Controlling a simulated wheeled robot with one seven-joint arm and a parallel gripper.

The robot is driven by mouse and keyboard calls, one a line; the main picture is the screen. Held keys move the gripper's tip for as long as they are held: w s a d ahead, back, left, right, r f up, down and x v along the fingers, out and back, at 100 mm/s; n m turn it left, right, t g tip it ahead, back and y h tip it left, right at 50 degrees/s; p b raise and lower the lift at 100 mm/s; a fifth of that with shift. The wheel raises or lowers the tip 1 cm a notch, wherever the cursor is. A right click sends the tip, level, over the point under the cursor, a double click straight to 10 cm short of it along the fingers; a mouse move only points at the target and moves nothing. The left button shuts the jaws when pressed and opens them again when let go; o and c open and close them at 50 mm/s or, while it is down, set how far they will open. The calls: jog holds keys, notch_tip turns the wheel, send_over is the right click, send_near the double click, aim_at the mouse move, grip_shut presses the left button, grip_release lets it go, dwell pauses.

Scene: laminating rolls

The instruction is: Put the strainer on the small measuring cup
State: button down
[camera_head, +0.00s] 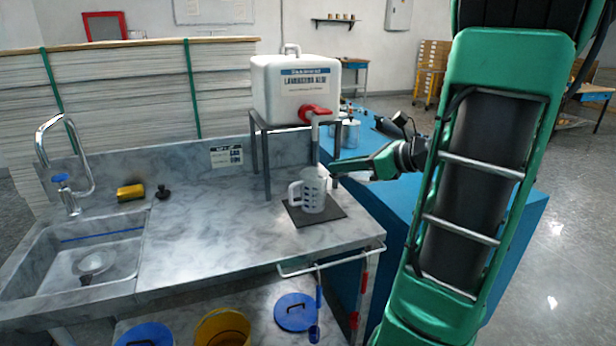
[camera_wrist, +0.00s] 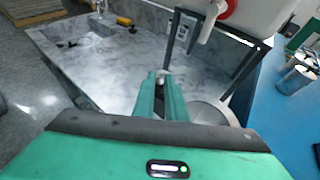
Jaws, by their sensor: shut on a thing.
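The small measuring cup (camera_head: 314,192), a pale translucent jug with dark markings and its handle to the left, stands upright on a dark mat (camera_head: 330,214). My gripper (camera_head: 337,179) reaches in from the right, close beside the cup. In the wrist view my gripper (camera_wrist: 163,82) is shut, its green fingers close together on something pale, apparently the strainer, which they mostly hide. A round grey shape with a pale rim (camera_wrist: 228,114) lies right of the fingers; I cannot tell whether it is strainer or cup.
A white container (camera_head: 295,85) with a red tap (camera_head: 316,113) stands on a metal stand (camera_head: 266,165) behind the cup. A sink (camera_head: 75,268) and yellow sponge (camera_head: 130,192) are at the left. Metal cans (camera_wrist: 298,78) stand on the blue table (camera_wrist: 292,125). The middle counter is clear.

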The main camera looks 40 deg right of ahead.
jog(key=w+r+x, duration=0.1)
jog(key=r+x, duration=0.2)
jog(key=x, duration=1.5)
jog(key=shift+a, duration=0.4)
jog(key=shift+w, duration=0.1)
jog(key=c, duration=1.8)
grip_release()
jog(key=shift+r, duration=0.1)
